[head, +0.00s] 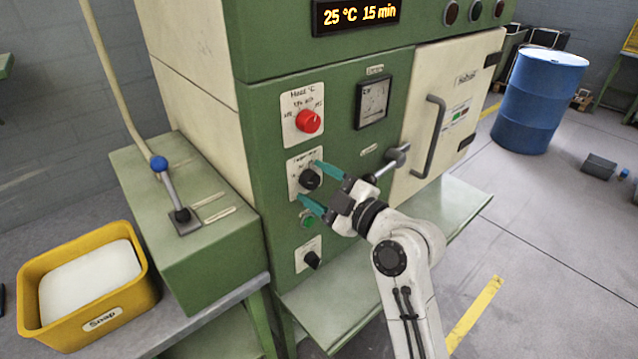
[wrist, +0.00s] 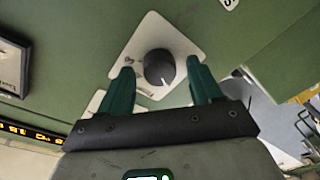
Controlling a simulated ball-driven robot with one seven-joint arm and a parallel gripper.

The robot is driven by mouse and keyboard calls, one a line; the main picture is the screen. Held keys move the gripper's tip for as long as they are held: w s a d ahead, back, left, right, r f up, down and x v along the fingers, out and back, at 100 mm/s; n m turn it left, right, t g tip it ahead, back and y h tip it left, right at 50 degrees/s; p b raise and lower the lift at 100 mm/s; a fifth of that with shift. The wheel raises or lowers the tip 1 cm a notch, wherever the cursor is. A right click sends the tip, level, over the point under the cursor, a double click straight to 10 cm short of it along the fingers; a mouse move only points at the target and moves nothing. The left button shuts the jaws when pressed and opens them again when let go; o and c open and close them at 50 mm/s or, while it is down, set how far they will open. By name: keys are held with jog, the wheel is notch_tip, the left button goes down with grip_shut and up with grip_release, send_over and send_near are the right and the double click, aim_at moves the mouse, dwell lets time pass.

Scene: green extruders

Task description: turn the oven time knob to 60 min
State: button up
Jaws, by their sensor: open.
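A black round knob (head: 309,180) on a white label plate sits on the green machine front, below a red knob. Its label is too small to read surely, so I cannot tell if it is the time knob. My gripper (head: 317,186) is open, with its teal fingers above and below this knob. In the wrist view, a black knob (wrist: 160,68) on a white plate (wrist: 180,40) shows between the open fingers of my gripper (wrist: 159,67). I see no clear contact. The display (head: 355,14) reads 25 °C 15 min.
The red knob (head: 309,121) is above and another black knob (head: 312,259) below. A green button (head: 308,221) is near the lower finger. A gauge (head: 372,102) and a door handle (head: 430,137) are to the right. A lever (head: 172,190) and yellow bin (head: 140,295) are left.

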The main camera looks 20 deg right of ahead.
jog(key=shift+c, duration=0.4)
jog(key=c, duration=1)
jog(key=shift+o, duration=0.2)
